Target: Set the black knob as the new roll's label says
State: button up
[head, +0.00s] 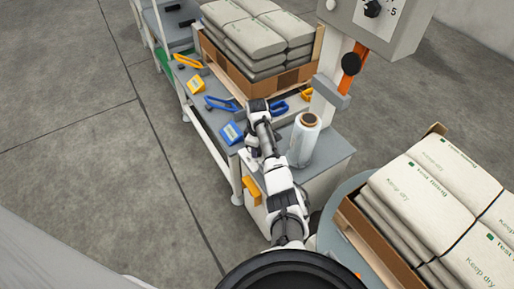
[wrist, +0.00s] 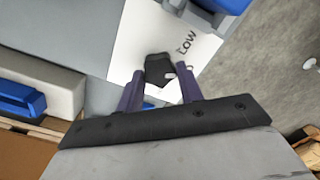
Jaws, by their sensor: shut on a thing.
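A black knob (head: 372,8) is on a pale dial face of the grey control box, cut by the top edge of the head view; a "5" shows beside it. A clear film roll (head: 304,138) stands upright on the grey bench. In the wrist view, my gripper (wrist: 160,80) is shut on a small black piece (wrist: 157,68) with a pale mark. In the head view, my arm hides the fingertips.
Stacked sacks on a pallet (head: 260,40) stand behind. More sacks (head: 420,190) are at right. An orange-black lever (head: 351,62) hangs below the control box (head: 405,30). Floor is clear at left.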

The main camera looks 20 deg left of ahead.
jog(key=n, duration=0.4)
jog(key=shift+n, duration=0.3)
jog(key=shift+s+n, duration=0.15)
jog(key=shift+n, duration=1.75)
jog(key=o, duration=1)
jog(key=shift+r+b, duration=0.15)
jog(key=shift+b, duration=0.15)
notch_tip(320, 180, up, 14)
jog(key=shift+f+b, duration=0.2)
jog(key=shift+b, duration=0.75)
